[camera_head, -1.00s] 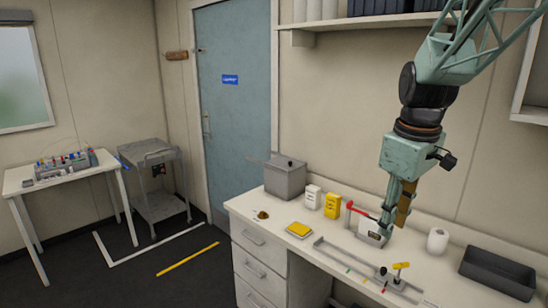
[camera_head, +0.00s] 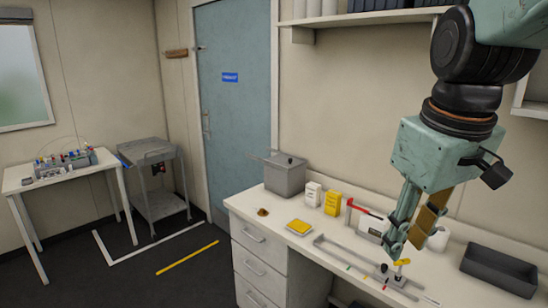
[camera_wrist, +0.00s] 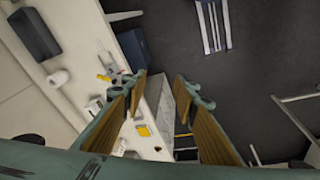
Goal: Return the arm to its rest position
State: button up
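My gripper (camera_head: 408,238) hangs from my arm over the right part of the white bench (camera_head: 262,205) in the head view, fingers pointing down. In the wrist view its two fingers (camera_wrist: 166,92) stand well apart with nothing between them, so it is open and empty. In the head view the fingers partly cover a white device with a red lever (camera_head: 369,226) and a white roll (camera_head: 438,240). I cannot tell the exact height of the fingertips, but they look clear of the bench top.
A shelf (camera_head: 370,23) overhangs the wall. Floor left of the drawers is open.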

jog(key=s+a+f+m+b, duration=0.1)
jog(key=s+m, duration=0.1)
jog(key=s, duration=0.6)
jog(key=s+a+f+m+t, duration=0.1)
jog(key=s+a, duration=0.1)
jog(key=s, duration=0.7)
jog(key=shift+s+m+b, duration=0.25)
jog(key=shift+m+b, duration=0.1)
jog(key=shift+m, duration=0.05)
